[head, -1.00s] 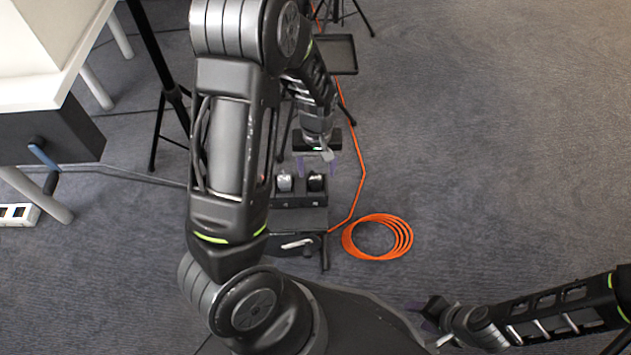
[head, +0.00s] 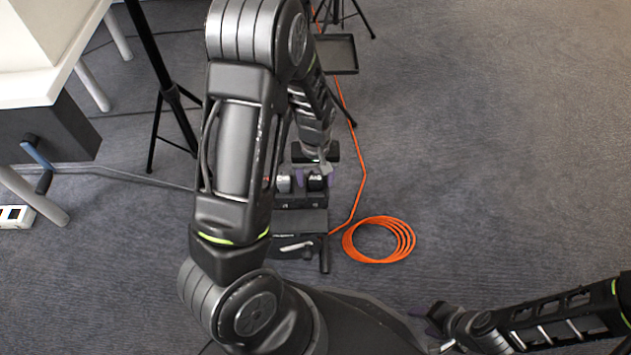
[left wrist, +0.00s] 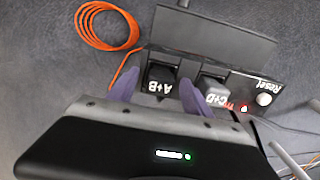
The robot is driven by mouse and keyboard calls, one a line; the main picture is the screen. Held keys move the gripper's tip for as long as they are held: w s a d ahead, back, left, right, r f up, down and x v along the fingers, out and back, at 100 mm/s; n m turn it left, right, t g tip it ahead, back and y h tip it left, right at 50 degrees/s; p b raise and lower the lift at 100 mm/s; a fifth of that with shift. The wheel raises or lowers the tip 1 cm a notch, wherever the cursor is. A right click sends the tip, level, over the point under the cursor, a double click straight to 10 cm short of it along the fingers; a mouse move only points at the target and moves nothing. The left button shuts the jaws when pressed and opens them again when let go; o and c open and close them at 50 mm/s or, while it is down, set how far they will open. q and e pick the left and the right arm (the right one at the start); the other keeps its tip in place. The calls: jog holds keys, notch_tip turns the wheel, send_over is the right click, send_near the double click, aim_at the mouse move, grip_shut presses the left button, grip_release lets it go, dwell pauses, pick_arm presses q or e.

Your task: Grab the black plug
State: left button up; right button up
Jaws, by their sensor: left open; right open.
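The black plug, marked A+B, stands in a dark panel in the left wrist view (left wrist: 161,76); its dark top also shows in the head view (head: 316,183). My left gripper (left wrist: 156,90) is open, its purple fingers on either side of the black plug. I cannot tell whether they touch it. In the head view my left gripper (head: 315,176) is over the panel. A grey plug (left wrist: 214,92), marked C+D, stands beside the black one. My right gripper (head: 432,326) is open and empty at the bottom, far from the plugs.
The panel (left wrist: 245,90) has a Reset button (left wrist: 264,99) and a small red light. A raised dark lid (left wrist: 215,40) stands behind the plugs. An orange cable coil (head: 378,240) lies on the carpet. Tripod legs and a small tray (head: 336,54) stand further back. The right floor is clear.

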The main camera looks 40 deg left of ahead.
pick_arm(q)
jog(key=shift+c, duration=0.6)
grip_shut()
